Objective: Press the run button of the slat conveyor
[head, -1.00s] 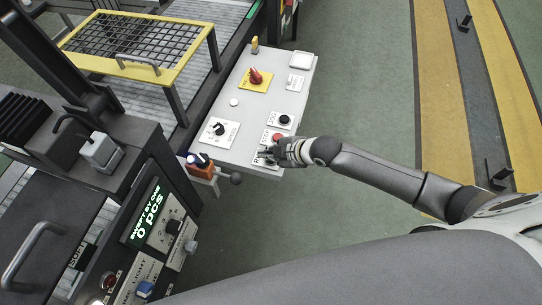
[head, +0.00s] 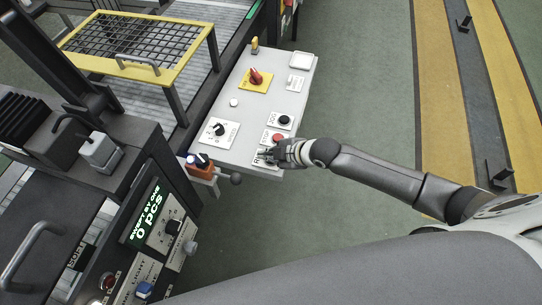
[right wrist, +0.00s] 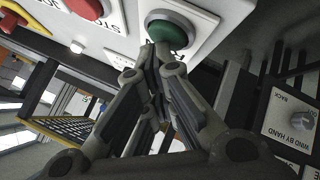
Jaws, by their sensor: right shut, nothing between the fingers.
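The run button is a round green button (right wrist: 168,38) in a dark ring on a white plate, seen at the top middle of the right wrist view. In the head view my gripper hides it, and only a bit of its plate (head: 258,161) shows at the near end of the light grey control panel (head: 247,107). My right gripper (head: 267,155) is shut and empty. In the right wrist view its closed fingertips (right wrist: 151,52) overlap the lower left edge of the green button; I cannot tell whether they touch. My left gripper is not in view.
The red stop button (head: 278,137) sits just beyond my fingers, also in the right wrist view (right wrist: 88,8).

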